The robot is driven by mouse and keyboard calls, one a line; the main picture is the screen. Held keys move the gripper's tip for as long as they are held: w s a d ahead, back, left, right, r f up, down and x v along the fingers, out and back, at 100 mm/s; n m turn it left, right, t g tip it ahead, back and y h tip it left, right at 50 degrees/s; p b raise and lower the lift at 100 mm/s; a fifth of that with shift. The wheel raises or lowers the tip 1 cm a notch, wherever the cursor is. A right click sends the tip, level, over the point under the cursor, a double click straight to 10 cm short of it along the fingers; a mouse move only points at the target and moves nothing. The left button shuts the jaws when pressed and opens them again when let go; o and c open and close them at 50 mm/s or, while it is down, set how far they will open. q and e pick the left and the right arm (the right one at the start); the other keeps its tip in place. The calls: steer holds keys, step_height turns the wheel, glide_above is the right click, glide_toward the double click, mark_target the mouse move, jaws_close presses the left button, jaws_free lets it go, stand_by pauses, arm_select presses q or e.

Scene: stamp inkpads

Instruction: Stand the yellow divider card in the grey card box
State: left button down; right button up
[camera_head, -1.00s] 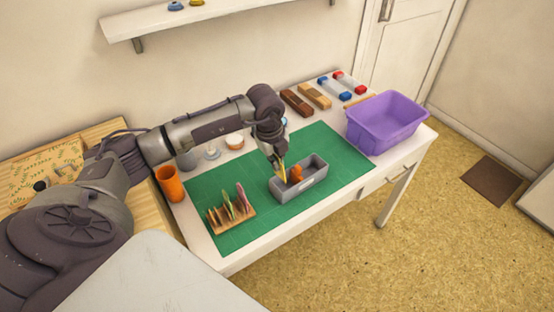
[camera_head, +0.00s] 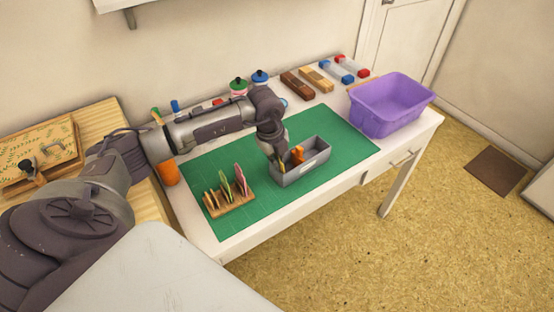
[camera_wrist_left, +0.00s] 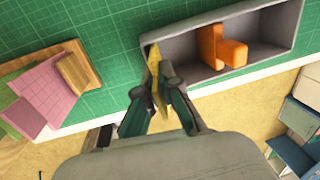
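The grey card box (camera_head: 318,161) stands on the green mat. Its inside also shows in the left wrist view (camera_wrist_left: 275,28). An orange object (camera_wrist_left: 220,48) sits inside the box. My left gripper (camera_head: 279,160) is over the left end of the box, pointing down. In the left wrist view its fingers (camera_wrist_left: 157,88) are closed around the yellow divider card (camera_wrist_left: 153,62), seen nearly edge-on. The card is upright at the box's left end wall, its upper part between the fingers. Its lower edge is hard to make out. My right gripper is not in view.
A wooden rack (camera_head: 233,205) with several coloured cards stands left of the box. A purple bin (camera_head: 390,107) is at the right. Stamps and blocks line the back. An orange cup (camera_head: 170,173) stands at the left. The mat in front of the box is clear.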

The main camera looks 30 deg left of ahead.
arm_select(q)
steer(key=shift+s+f, duration=0.1)
steer(key=shift+f, duration=0.1)
steer(key=c, duration=1.2)
jaws_free()
steer(key=shift+c, duration=0.2)
steer(key=shift+f, duration=0.1)
steer(key=shift+r, duration=0.2)
steer(key=shift+r+p, duration=0.4)
steer(key=shift+p, duration=0.05)
steer(key=shift+r+p, duration=2.15)
steer(key=shift+r, duration=0.95)
steer(key=shift+f, duration=0.1)
